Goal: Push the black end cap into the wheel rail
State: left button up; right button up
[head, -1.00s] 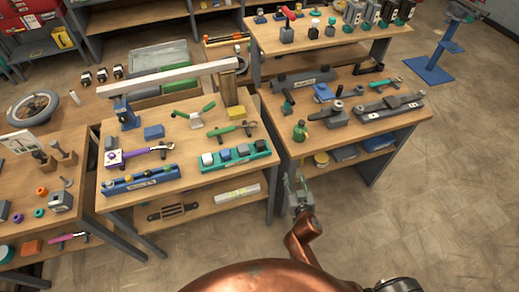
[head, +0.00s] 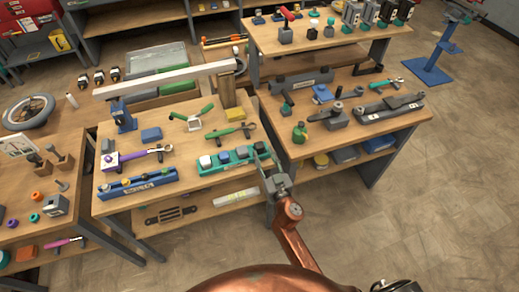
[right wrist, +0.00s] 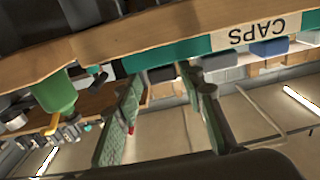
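A teal tray (head: 236,163) with several caps stands at the right front of the middle table. Its CAPS label reads upside down in the right wrist view (right wrist: 258,32). The caps run from white through blue to dark; a dark one (head: 242,153) sits towards the right end. A long pale rail (head: 165,80) rests on a blue vise (head: 122,115) and a wooden block (head: 227,90). My right gripper (head: 269,170) is at the tray's right end, apart from the caps. In the right wrist view its fingers are spread and empty (right wrist: 160,80). My left gripper is not in view.
A blue tray (head: 137,185) lies at the table's front left. Green-handled tools and a yellow block (head: 235,115) lie behind the teal tray. A green bottle (head: 300,132) stands on the right-hand table. Floor at right is open.

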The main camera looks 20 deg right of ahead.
aim_at(261, 150)
jog(key=w, duration=0.5)
jog(key=shift+a, duration=0.2)
jog(key=shift+s, duration=0.1)
jog(key=shift+c, duration=0.4)
jog(key=c, duration=0.7)
jog(key=shift+r, duration=0.15)
